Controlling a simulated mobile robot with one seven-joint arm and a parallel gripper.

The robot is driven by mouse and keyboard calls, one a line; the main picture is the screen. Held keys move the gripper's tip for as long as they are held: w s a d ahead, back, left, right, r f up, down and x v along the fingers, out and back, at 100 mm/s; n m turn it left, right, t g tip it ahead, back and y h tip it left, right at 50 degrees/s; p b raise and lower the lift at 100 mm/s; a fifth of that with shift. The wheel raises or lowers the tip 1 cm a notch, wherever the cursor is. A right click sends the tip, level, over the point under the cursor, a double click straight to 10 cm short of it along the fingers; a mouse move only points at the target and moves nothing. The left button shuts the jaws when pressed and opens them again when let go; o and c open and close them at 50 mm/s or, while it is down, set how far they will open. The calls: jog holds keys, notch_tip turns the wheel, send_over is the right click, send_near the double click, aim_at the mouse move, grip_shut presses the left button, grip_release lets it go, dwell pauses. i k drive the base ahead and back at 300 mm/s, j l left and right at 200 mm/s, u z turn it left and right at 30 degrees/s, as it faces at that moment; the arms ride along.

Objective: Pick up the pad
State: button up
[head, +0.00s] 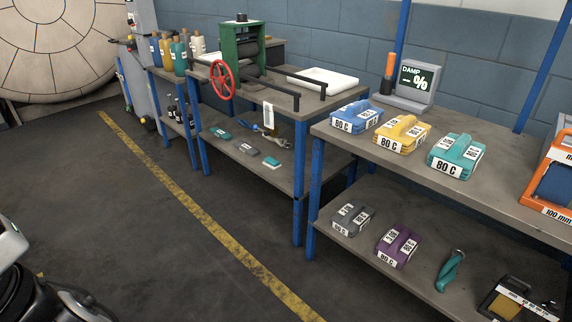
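No object in the head view is labelled as the pad. Small flat pad-like blocks lie in a row on the lower shelf (232,166) of the middle bench: a teal one (220,134), a grey one (246,149) and a teal-and-white one (271,162). They lie apart from each other. I cannot tell which thing the task means. Part of my own body shows at the lower left edge, away from the benches. My gripper's fingers are not in view.
The right bench (480,196) holds blue (357,115), yellow (402,133) and teal (456,154) blocks marked 80 C, and a damp meter (416,80). Grey (353,218) and purple (397,245) blocks sit below. A red handwheel (221,80) juts out. The floor in front is clear.

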aim_at(273, 163)
jog(key=i+j+u, duration=0.35)
jog(key=u, duration=0.15)
jog(key=i+j+u, duration=0.3)
jog(key=i+u, duration=0.15)
jog(key=i+j+u, duration=0.25)
jog(key=i, duration=0.3)
jog(key=i+u, duration=0.25)
jog(key=i, duration=0.3)
jog(key=i+z, duration=0.15)
jog(key=i, duration=0.45)
jog(key=i+j+z, duration=0.2)
jog(key=i, duration=0.4)
jog(key=i+j+z, duration=0.15)
jog(key=i+z, duration=0.25)
jog(key=i+j+z, duration=1.05)
jog(key=j+z, duration=0.15)
jog(key=i+l, duration=0.15)
jog(key=l, duration=0.15)
jog(key=i+l, duration=0.15)
jog(key=l, duration=0.15)
jog(key=i+l, duration=0.15)
jog(key=l, duration=0.1)
